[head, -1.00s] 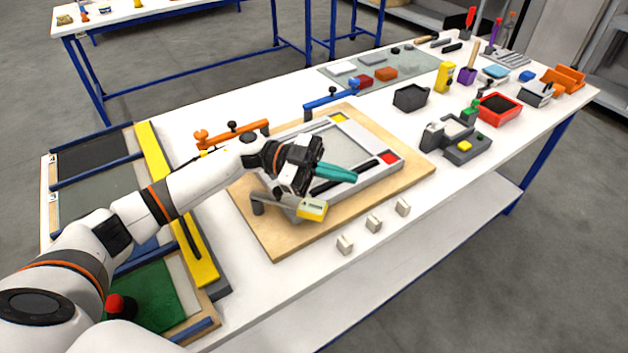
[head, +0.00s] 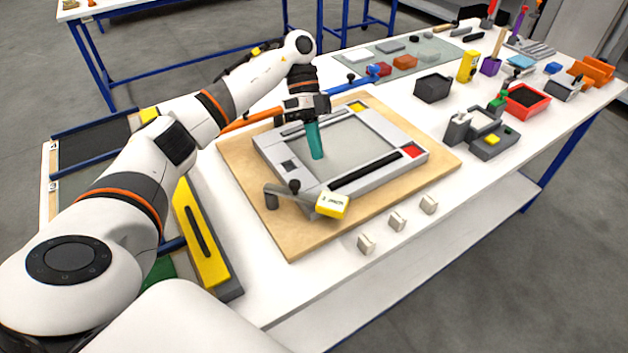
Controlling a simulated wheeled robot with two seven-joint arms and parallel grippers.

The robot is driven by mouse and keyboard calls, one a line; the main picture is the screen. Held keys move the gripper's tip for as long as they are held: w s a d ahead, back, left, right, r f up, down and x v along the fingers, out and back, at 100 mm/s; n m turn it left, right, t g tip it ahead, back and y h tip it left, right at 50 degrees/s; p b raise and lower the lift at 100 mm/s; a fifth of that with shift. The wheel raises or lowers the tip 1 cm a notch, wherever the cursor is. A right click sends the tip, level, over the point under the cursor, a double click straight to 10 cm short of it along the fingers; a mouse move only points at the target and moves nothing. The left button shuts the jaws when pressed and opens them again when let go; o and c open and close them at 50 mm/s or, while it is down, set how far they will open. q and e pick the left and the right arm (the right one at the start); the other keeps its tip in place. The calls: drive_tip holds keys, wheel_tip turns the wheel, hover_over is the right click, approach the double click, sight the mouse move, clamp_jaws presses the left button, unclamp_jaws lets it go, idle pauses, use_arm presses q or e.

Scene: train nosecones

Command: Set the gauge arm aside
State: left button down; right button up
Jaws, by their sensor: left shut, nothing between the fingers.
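The gauge arm (head: 307,197) is a grey bar on a short post at the near left side of the wooden board (head: 290,240). It has a black knob and a yellow block with a label (head: 332,205) at its free end. The block is at the near edge of the grey frame (head: 270,158). My left gripper (head: 316,157) has teal fingers that point down over the left part of the frame's pale inner panel. It is shut and empty, behind the gauge arm and apart from it. My right gripper is not in view.
An orange bar (head: 250,119) and a blue bar (head: 345,84) stand behind the frame. Several small beige blocks (head: 397,221) line the table's front edge. A yellow-topped bar (head: 203,240) lies at left. A grey device (head: 484,136) and a red bin (head: 527,100) stand at right.

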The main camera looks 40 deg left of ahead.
sight(304, 193)
use_arm(q)
drive_tip(key=x, duration=0.4)
drive_tip(key=shift+r, duration=0.1)
drive_tip(key=s, duration=0.1)
drive_tip(key=s+d+p, duration=0.1)
drive_tip(key=s, duration=0.1)
drive_tip(key=shift+f, duration=0.2)
drive_tip(key=shift+s+d+p, duration=0.15)
drive_tip(key=shift+s+p, duration=0.15)
drive_tip(key=shift+s, duration=0.25)
